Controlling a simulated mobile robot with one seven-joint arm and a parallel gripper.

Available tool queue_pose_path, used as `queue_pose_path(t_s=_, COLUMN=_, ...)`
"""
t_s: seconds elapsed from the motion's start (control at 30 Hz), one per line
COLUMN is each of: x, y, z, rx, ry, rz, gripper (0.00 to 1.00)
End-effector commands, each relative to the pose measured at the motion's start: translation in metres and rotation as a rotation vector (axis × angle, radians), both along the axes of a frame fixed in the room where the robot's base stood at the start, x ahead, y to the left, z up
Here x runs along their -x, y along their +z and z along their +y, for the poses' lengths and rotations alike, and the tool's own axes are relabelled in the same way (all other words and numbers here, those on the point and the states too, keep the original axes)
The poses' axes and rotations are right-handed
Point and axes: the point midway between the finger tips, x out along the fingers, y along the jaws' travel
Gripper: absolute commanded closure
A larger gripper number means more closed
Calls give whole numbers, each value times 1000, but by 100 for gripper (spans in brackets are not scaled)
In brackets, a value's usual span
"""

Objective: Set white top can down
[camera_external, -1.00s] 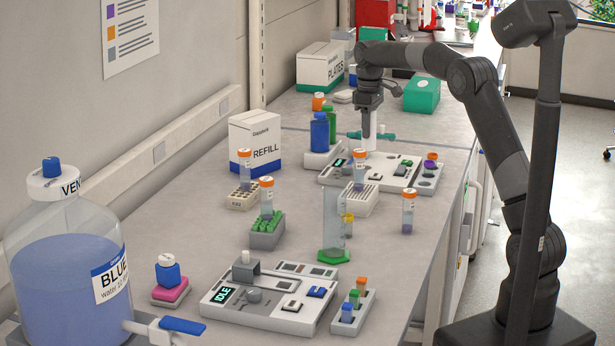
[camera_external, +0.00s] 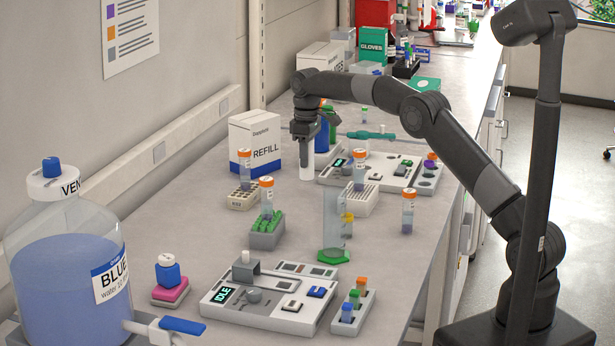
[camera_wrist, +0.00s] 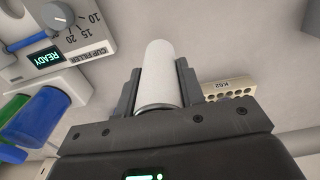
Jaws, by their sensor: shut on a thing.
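The white can (camera_external: 307,163) is a plain white cylinder. It hangs upright below my gripper (camera_external: 306,143), between the REFILL box and the white cup filler (camera_external: 384,176). In the wrist view the can (camera_wrist: 160,72) sits between the two dark fingers of my gripper (camera_wrist: 160,98), which are shut on it. Its lower end is close to the bench (camera_external: 285,205); I cannot tell whether it touches.
The REFILL box (camera_external: 254,144) stands just left of the gripper. A blue can (camera_external: 321,135) and a green can (camera_external: 332,118) stand close behind it. The K62 rack (camera_wrist: 230,88) is nearby in the wrist view. Bare bench lies in front.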

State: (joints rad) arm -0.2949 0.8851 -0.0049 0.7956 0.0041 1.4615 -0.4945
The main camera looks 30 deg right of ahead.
Motion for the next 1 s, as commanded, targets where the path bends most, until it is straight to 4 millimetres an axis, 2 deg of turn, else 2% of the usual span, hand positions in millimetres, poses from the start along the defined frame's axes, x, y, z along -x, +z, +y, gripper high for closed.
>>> queue_pose_path(t_s=0.13, x=-1, y=-7, z=3, rx=0, ry=-1, rz=0, gripper=91)
queue_pose_path(t_s=0.4, x=-1, y=-41, z=2, rx=0, ry=-1, rz=0, gripper=91)
queue_pose_path(t_s=0.77, x=-1, y=-45, z=2, rx=0, ry=-1, rz=0, gripper=91)
queue_pose_path(t_s=0.8, x=-1, y=-45, z=2, rx=0, ry=-1, rz=0, gripper=61)
queue_pose_path(t_s=1.0, x=-1, y=-45, z=2, rx=0, ry=-1, rz=0, gripper=45)
